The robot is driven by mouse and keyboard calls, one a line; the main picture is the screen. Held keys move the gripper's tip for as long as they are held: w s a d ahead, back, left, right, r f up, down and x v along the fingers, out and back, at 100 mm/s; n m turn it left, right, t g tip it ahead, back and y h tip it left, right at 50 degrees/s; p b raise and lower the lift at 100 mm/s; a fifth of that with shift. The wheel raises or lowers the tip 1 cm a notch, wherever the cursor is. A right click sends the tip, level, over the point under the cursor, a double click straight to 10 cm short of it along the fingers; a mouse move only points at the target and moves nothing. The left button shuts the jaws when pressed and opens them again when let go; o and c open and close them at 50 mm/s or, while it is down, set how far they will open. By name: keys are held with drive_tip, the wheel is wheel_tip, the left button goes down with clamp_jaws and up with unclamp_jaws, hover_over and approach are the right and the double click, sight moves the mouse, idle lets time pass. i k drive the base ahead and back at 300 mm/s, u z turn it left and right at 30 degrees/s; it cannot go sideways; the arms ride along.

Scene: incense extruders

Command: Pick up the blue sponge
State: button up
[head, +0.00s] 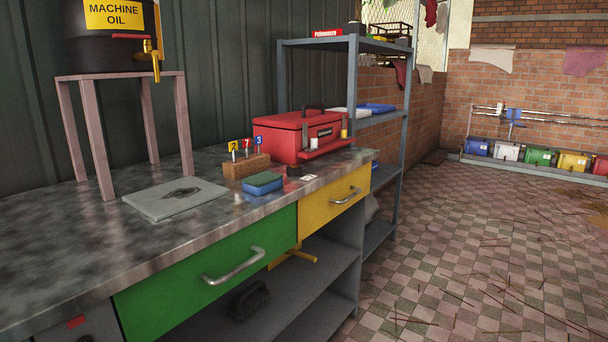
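A small block-shaped sponge (262,188) with blue sides and a dark green top lies flat on the grey workbench (75,245). It is near the bench's front edge, above the join of the green and yellow drawers. It sits just in front of a wooden block with number tags. Nothing covers it from the front. My gripper is not in view.
A red toolbox (290,137) stands behind and right of the sponge; the wooden block (239,168) is behind it. A grey plate (155,201) lies to the left. A stand (93,140) bears an oil barrel (105,45). Tiled floor at right has scattered sticks.

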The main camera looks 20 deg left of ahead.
sight(262, 184)
drive_tip(key=i, duration=0.65)
drive_tip(key=u, duration=0.7)
drive_tip(key=i, duration=0.55)
drive_tip(key=u, duration=0.6)
